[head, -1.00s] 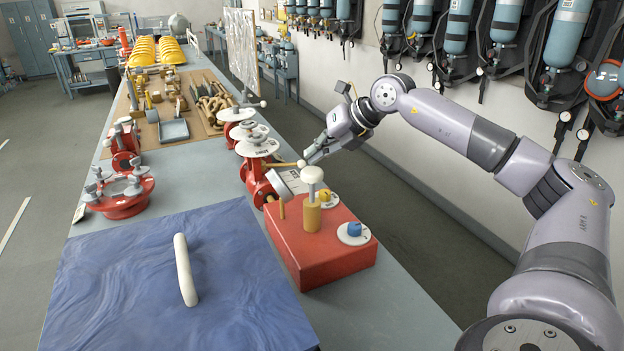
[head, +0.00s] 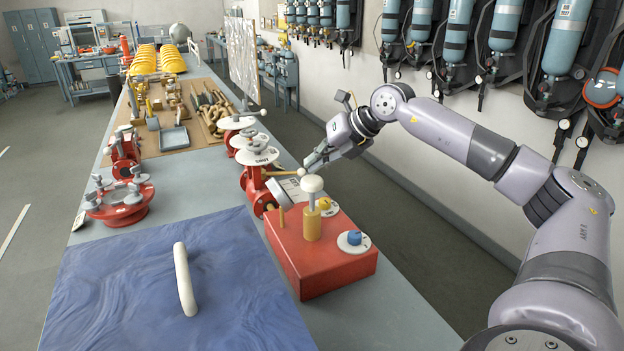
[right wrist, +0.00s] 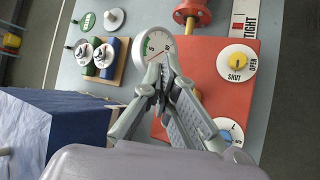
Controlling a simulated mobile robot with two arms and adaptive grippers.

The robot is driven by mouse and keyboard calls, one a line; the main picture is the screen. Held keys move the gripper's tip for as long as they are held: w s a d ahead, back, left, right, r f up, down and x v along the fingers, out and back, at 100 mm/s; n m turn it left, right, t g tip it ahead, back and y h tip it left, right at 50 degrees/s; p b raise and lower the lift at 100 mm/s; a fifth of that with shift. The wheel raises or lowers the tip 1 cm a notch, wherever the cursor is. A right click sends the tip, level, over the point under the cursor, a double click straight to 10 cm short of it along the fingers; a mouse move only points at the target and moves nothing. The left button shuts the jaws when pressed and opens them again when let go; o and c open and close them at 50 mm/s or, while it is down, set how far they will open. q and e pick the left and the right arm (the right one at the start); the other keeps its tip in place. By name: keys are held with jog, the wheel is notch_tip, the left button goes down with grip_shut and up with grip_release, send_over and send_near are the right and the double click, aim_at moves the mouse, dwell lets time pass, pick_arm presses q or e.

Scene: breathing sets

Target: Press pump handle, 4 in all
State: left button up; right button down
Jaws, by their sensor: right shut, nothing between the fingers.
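The pump handle is a pale round knob (head: 312,184) on a short stem, upright above a yellow cylinder (head: 312,226) on the red box (head: 335,265). A bare length of stem shows between knob and cylinder. My right gripper (head: 306,167) is shut and empty, just behind and above the knob in the head view. I cannot tell whether they touch. In the right wrist view its fingers (right wrist: 162,72) meet in front of the gauge (right wrist: 153,47) and cover part of the red box (right wrist: 205,60); the knob is not clearly seen there. My left gripper is not in view.
The box carries a yellow knob (head: 324,204) and a blue knob (head: 354,238). Bare bench (head: 385,315) shows at front right.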

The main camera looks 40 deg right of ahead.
aim_at(317, 179)
jog(key=shift+f, duration=0.15)
jog(key=shift+f+b, duration=0.3)
jog(key=shift+b, duration=0.15)
jog(key=shift+s+f+b, duration=0.1)
jog(key=shift+f+b, duration=1.75)
jog(key=shift+f, duration=0.4)
dwell(1.7)
jog(key=shift+r, duration=0.1)
jog(key=shift+r+p, duration=2.2)
jog(key=shift+r, duration=0.35)
jog(key=shift+r+p, duration=2.05)
jog(key=shift+r, duration=0.45)
